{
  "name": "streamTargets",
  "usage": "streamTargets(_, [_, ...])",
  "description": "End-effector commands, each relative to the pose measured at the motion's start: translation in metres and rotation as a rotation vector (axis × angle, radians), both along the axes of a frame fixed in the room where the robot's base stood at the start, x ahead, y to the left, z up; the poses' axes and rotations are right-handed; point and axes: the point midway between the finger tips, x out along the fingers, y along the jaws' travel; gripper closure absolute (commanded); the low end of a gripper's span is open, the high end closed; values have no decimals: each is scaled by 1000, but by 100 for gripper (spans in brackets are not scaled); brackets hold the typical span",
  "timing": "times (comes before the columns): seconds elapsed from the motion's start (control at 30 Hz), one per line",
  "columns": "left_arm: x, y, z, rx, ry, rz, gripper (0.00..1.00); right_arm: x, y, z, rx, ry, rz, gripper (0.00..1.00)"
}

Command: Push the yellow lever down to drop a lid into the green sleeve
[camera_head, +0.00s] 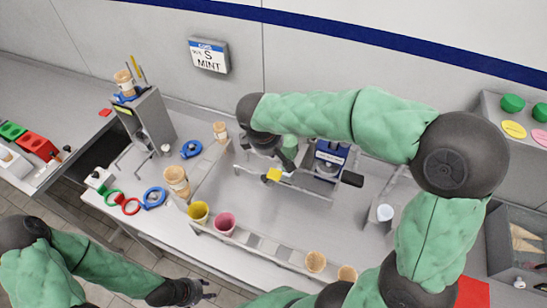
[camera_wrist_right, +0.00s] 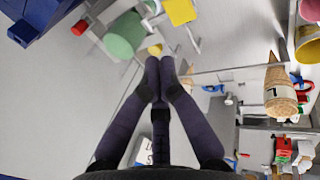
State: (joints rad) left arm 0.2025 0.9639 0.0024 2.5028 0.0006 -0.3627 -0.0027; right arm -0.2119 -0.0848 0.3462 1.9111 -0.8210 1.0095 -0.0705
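The yellow lever (camera_head: 273,174) is a small yellow block on the metal frame on the counter; in the right wrist view it shows at the top edge (camera_wrist_right: 180,10). The green sleeve (camera_head: 289,143) is a pale green cylinder, partly hidden behind my right gripper in the head view; it also shows in the right wrist view (camera_wrist_right: 126,35). My right gripper (camera_wrist_right: 160,62) has its fingertips together with nothing between them, apart from the lever in the picture. In the head view it is above and beside the lever. My left gripper (camera_head: 208,290) is low at the front, its fingers apart and empty.
A blue machine (camera_head: 332,155) stands right of the lever. A yellow cup (camera_head: 198,212) and a pink cup (camera_head: 225,223) sit in the front rack, with cones (camera_head: 316,262) further right. A grey dispenser (camera_head: 150,120) stands at the left. A sign (camera_head: 208,55) reads S MINT.

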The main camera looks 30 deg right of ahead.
Motion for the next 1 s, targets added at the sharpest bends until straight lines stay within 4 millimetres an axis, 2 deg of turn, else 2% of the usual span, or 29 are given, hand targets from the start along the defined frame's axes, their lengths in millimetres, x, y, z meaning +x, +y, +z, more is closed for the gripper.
streamTargets(0.1, [0, 0, 2, 0, 0, 0, 60, -1, 2, 13, 1, -1, 0, 100])
streamTargets(0.27, [0, 0, 3, 0, 1, 0, 60, -2, 3, 20, 0, 0, 0, 100])
streamTargets(1.0, [0, 0, 3, 0, 1, 0, 60, -2, 2, 20, -1, 1, 0, 100])
